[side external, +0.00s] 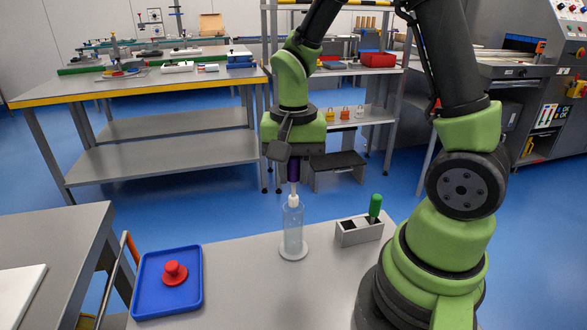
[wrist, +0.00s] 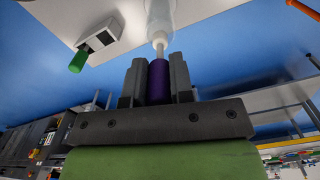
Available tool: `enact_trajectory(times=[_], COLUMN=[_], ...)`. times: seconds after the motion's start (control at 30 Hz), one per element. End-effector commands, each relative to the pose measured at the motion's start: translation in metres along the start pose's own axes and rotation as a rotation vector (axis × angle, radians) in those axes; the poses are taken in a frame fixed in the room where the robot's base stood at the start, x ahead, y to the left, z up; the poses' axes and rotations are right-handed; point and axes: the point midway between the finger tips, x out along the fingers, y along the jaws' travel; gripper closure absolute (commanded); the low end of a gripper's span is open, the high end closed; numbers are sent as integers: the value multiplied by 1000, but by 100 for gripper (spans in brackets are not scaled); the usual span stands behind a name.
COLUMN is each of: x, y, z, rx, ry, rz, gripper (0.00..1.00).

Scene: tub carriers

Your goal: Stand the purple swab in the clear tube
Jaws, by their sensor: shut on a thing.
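The purple swab (side external: 293,172) hangs upright, its pale shaft pointing down. My gripper (side external: 291,160) is shut on its purple handle, which also shows between the two fingers in the wrist view (wrist: 158,82). The clear tube (side external: 292,228) stands upright on a round white base on the bench, directly below the swab. It also shows in the wrist view (wrist: 160,14). The shaft's lower end meets the tube's mouth in both views. I cannot tell how far inside it is. The handle is above the tube.
A grey block holder (side external: 360,235) with a green-handled thing (side external: 375,205) in it stands right of the tube, near my base. A blue tray (side external: 150,296) with a red knobbed thing (side external: 175,272) lies to the left. The bench (side external: 235,270) between is clear.

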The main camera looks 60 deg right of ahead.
Motion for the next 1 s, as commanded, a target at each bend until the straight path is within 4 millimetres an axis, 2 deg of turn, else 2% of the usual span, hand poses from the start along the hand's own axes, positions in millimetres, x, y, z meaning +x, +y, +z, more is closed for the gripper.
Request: enact_trajectory(times=[1.0], x=[8], y=[0], z=[0], rx=[0], ry=[0], rz=[0], gripper=[100])
